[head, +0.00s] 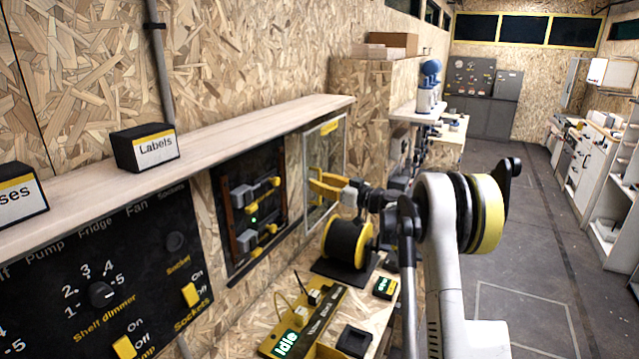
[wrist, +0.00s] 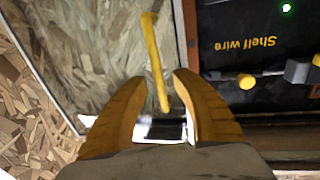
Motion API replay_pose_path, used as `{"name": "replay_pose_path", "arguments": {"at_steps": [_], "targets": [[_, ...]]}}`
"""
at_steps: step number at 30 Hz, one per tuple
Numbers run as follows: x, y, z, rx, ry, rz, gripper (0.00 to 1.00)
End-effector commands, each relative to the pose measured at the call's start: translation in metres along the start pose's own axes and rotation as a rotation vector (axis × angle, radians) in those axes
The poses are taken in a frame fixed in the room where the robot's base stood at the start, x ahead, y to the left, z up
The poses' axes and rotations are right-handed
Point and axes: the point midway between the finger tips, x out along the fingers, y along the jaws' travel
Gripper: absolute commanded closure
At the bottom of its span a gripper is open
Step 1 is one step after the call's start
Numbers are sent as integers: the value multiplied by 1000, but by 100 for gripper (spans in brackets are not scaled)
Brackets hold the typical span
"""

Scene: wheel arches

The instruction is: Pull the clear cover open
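The clear cover (head: 331,152) is a see-through pane in a pale frame, on the chipboard wall right of a black switch panel (head: 265,235). The wrist view shows the cover (wrist: 95,45) with chipboard visible through it. A yellow bar handle (wrist: 153,60) stands near its edge on the panel side. My gripper (head: 318,184) has its yellow fingers in front of the cover. In the wrist view, my gripper (wrist: 160,88) is open, with the handle's lower end between the fingers and a gap on both sides. Contact with the handle does not show.
The panel carries yellow-tipped levers and a green light. A wooden shelf (head: 220,125) runs above it with a Labels box (head: 146,148). A black and yellow spool (head: 347,243) stands below my gripper on the bench. The floor at right is clear.

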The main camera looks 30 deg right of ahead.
Motion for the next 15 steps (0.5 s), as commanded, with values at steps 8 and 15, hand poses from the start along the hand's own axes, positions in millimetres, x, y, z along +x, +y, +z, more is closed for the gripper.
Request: {"name": "replay_pose_path", "arguments": {"at_steps": [8, 15], "targets": [[-3, 0, 0, 0, 0, 0, 68], [-44, 0, 0, 0, 0, 2, 68]]}}
